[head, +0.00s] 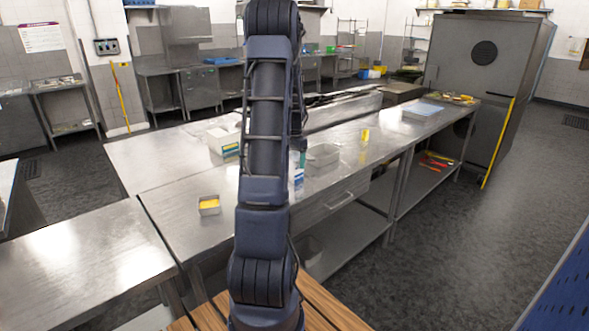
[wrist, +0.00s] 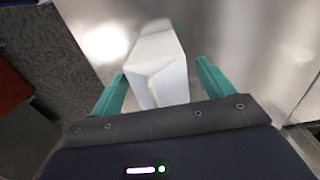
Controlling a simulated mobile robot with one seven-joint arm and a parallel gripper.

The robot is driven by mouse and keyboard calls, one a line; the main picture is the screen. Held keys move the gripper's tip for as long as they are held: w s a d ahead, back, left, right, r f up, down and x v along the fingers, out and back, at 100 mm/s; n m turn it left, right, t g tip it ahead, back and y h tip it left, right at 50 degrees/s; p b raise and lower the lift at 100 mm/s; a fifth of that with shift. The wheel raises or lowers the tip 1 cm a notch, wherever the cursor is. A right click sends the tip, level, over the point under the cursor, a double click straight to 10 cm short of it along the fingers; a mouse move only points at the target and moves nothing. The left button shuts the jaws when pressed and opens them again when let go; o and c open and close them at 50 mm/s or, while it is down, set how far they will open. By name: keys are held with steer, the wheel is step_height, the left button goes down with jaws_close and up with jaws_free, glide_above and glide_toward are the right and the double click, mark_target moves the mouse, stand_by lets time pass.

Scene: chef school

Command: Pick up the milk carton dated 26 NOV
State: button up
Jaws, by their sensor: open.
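A white carton (wrist: 158,70) stands on the steel table in the wrist view, its folded top towards the camera. My gripper (wrist: 161,78) is open, with one teal finger on each side of the carton. I cannot tell whether either finger touches it. No date can be read on it. In the head view my arm hides most of the gripper; a bit of teal finger shows just right of the arm. Below it is part of a white and blue carton (head: 298,178), partly hidden by the arm.
A white box (head: 221,141) is to the left. A small tin with yellow contents (head: 209,205) sits near the front edge. The table's left part is clear.

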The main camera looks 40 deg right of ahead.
steer(key=shift+c, duration=0.2)
steer(key=c, duration=1.3)
steer(key=shift+r, duration=0.15)
